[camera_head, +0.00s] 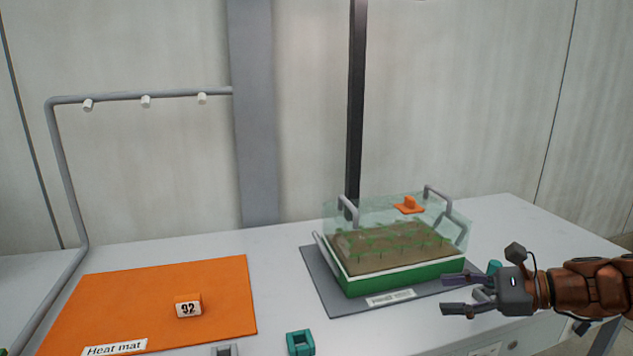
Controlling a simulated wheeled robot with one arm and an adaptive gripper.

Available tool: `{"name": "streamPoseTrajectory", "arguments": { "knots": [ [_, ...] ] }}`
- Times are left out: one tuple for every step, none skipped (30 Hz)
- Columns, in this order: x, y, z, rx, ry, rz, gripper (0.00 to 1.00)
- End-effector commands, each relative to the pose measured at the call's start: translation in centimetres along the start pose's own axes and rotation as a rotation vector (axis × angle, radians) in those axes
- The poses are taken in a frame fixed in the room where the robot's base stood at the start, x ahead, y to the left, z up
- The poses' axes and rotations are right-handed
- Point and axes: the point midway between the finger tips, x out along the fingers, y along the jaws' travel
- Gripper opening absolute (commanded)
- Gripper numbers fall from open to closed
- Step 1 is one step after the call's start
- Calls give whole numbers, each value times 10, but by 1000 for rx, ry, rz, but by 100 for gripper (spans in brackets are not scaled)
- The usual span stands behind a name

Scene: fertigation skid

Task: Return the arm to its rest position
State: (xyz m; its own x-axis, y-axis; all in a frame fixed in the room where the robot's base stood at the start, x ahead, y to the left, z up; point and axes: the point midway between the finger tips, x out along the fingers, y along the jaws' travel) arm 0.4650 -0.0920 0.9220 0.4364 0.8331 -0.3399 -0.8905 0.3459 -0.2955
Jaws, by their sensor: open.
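My gripper (452,294) is at the lower right of the head view, with the orange-brown arm coming in from the right edge. Its fingers point left and are open, with nothing between them. They show in front of the right end of a green planting tray (381,282), over the table's front part. The tray holds soil and small seedlings under a clear cover (345,211) with grey handles and an orange knob (408,205). I cannot tell whether the gripper touches anything.
The tray stands on a dark grey mat (318,276). An orange heat mat (120,308) with a block marked 92 (188,305) lies at left. A teal square piece (300,342) is at the front edge. A grey pipe frame (62,170) and a dark post (356,100) stand behind.

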Motion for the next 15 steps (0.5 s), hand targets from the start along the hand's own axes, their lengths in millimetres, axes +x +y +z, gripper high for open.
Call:
{"name": "streamPoseTrajectory", "arguments": {
  "knots": [
    [14,15,28,-67,30,77,51],
    [21,25,36,-105,49,120,51],
    [30,39,46,-158,74,177,51],
    [36,50,54,-200,91,221,51],
    [42,62,61,-241,108,264,51],
    [47,77,69,-293,130,322,51],
    [50,88,75,-334,147,364,51],
    [52,98,81,-378,163,405,51],
    [54,112,88,-434,185,460,51],
    [55,122,92,-475,199,502,51],
    [55,133,96,-517,213,544,51],
    [53,146,102,-575,231,599,51],
    [51,155,106,-616,244,638,51],
    [49,164,109,-658,258,679,51],
    [44,176,114,-716,274,733,51]
  ]
}}
